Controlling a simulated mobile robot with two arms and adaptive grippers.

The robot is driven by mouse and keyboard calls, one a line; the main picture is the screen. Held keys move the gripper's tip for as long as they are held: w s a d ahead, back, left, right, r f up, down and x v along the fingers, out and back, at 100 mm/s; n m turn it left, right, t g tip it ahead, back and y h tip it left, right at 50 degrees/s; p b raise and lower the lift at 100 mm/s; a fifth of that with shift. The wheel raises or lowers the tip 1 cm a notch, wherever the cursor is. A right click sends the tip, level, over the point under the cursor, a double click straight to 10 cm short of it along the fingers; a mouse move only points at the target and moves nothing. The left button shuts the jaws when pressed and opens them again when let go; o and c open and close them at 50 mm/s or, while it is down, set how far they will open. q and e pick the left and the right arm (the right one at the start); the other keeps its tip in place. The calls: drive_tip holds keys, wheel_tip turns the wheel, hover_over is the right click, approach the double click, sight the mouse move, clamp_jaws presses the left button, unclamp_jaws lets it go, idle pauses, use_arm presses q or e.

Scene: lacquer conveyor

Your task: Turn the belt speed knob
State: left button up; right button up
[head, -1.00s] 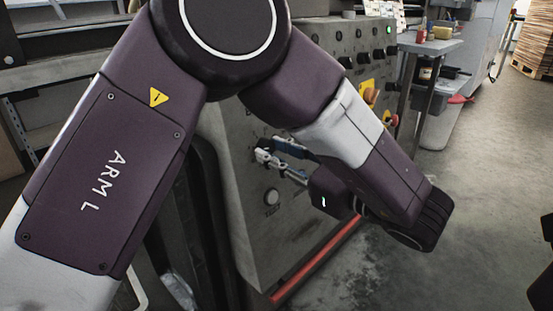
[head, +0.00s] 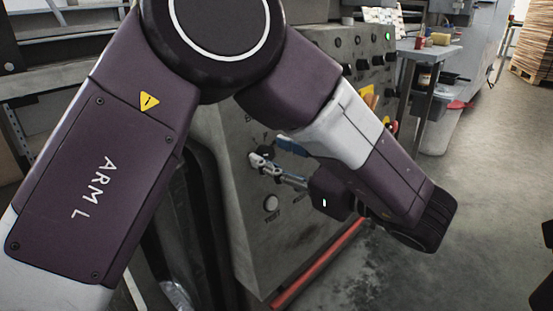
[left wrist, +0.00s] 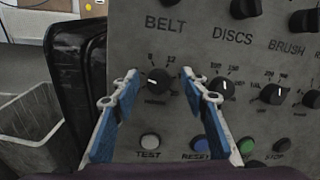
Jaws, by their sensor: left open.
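The belt speed knob (left wrist: 159,81) is a round black dial with a white pointer mark and a printed scale, below the word BELT on a grey control panel (head: 240,215). In the left wrist view my left gripper (left wrist: 160,77) is open, with one blue-padded finger on each side of this knob. I see a gap on both sides, and I cannot tell how deep the fingertips reach around it. In the head view my left gripper (head: 266,150) is at the panel face and largely covers the knob. My right gripper is not in view.
A white TEST button (left wrist: 150,141), a blue RESET button (left wrist: 201,143) and a green button (left wrist: 246,145) sit below. Another black dial (left wrist: 222,86) is close to the right finger. A grey bin (left wrist: 30,120) stands left of the panel. Floor (head: 480,190) at right is open.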

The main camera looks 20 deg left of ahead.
use_arm(q)
wheel_tip(320, 180, up, 9)
idle(0.3)
idle(0.4)
